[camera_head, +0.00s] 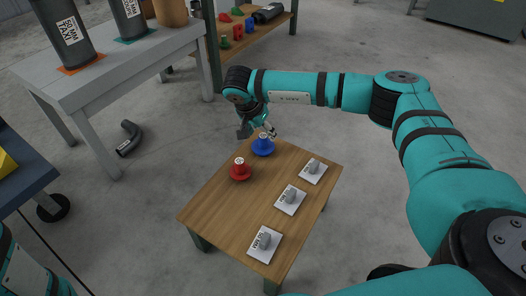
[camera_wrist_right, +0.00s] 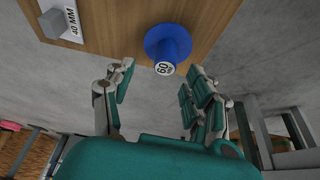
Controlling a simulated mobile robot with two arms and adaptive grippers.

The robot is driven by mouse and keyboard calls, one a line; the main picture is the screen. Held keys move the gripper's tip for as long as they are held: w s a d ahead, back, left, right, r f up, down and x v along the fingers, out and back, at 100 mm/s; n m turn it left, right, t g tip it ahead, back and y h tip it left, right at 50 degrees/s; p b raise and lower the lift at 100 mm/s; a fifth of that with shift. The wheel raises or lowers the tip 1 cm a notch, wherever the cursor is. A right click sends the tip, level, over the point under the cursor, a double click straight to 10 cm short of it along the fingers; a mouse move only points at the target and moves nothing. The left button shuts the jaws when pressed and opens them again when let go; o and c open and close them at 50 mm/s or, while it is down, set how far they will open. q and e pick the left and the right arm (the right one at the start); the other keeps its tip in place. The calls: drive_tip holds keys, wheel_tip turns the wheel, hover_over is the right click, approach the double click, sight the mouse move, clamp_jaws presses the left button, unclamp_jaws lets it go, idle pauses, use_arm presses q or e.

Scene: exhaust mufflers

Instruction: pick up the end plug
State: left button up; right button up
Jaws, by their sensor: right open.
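A blue end plug (camera_head: 263,148) with a round flange stands near the far corner of the small wooden table (camera_head: 222,205). It also shows in the right wrist view (camera_wrist_right: 168,46), with a white label reading 60. A red end plug (camera_head: 241,171) stands in front of it to the left. My right gripper (camera_head: 262,129) is just above and behind the blue plug. In the wrist view its fingers (camera_wrist_right: 160,82) are spread and nothing is between them. The blue plug lies beyond the fingertips, apart from them. My left gripper is out of view.
Three white label cards with grey pegs (camera_head: 313,170) lie along the table's right side. A grey bench (camera_head: 160,60) with large cylinders stands at the upper left. A dark bent pipe (camera_head: 129,138) lies on the floor. A shelf (camera_head: 262,32) with coloured parts stands behind.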

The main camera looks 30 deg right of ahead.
sight(263, 136)
drive_tip(key=b+x, duration=0.4)
drive_tip(key=x, duration=0.1)
drive_tip(key=shift+w+a+f, duration=0.1)
drive_tip(key=shift+w+a, duration=0.15)
drive_tip(key=shift+w, duration=0.05)
drive_tip(key=shift+c, duration=0.2)
clamp_jaws()
